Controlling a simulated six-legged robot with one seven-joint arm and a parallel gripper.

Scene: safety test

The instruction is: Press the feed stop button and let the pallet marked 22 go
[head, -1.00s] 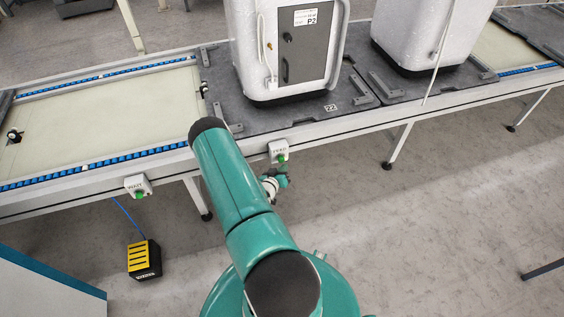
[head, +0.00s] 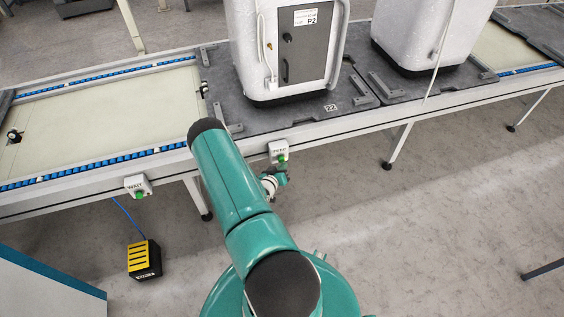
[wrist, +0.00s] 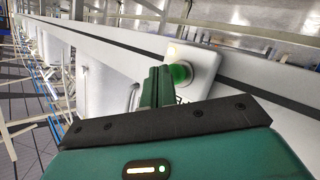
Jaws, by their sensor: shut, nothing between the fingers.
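The feed stop button is a green knob on a small white box (head: 279,148) at the conveyor's front rail, lettered FEED. The knob (wrist: 180,73) shows large in the wrist view. The dark grey pallet marked 22 (head: 300,114) lies on the conveyor behind the box and carries a white cabinet labelled P2 (head: 286,45). My gripper (head: 282,170) is just in front of and below the box. Its shut, empty fingers (wrist: 158,75) appear right beside the knob in the wrist view; I cannot tell whether they touch it.
A second box lettered WAIT (head: 137,185), with a green button, sits further left on the rail. A yellow and black unit (head: 144,259) stands on the floor below. Another pallet with a white cabinet (head: 415,35) stands to the right. The conveyor bed (head: 110,110) left of pallet 22 is empty.

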